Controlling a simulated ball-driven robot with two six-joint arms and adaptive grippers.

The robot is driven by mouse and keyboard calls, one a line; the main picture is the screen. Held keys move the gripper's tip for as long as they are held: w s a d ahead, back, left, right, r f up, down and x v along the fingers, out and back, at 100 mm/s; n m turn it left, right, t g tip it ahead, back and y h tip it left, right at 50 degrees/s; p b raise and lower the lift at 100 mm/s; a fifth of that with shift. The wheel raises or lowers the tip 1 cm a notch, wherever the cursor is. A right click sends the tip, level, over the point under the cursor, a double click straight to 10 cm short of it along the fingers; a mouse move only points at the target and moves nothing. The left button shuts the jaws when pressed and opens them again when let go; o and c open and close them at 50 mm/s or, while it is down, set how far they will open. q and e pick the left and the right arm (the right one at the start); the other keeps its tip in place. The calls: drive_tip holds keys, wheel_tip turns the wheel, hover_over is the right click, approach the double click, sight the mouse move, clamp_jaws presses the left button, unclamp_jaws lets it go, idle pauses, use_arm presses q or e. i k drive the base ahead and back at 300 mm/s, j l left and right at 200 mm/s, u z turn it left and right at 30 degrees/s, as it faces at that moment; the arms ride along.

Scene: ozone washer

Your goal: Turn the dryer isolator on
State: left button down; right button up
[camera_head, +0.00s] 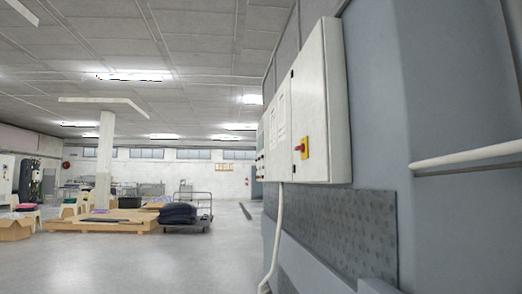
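A red rotary isolator switch (299,147) on a yellow plate (305,148) sits on the front of a pale grey electrical cabinet (325,115) mounted on the wall at the right. I see the cabinet at a steep angle, so the switch's handle position cannot be told. No label naming it as the dryer isolator can be read. Neither of my grippers shows in the head view.
A grey machine body (380,120) with a pale horizontal pipe (470,157) fills the right side. A conduit (277,235) runs down from the cabinet. Open floor (150,265) lies to the left; pallets, boxes and a loaded trolley (187,219) stand farther back.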

sight(301, 148)
drive_tip(key=i+u, duration=0.1)
drive_tip(key=i, duration=4)
drive_tip(key=i+j+z, duration=0.1)
drive_tip(key=i+z, duration=0.15)
drive_tip(key=i, duration=0.3)
drive_tip(key=i+j+z, duration=0.25)
drive_tip(key=i, duration=0.25)
drive_tip(key=i+j+z, duration=0.25)
drive_tip(key=i, duration=0.3)
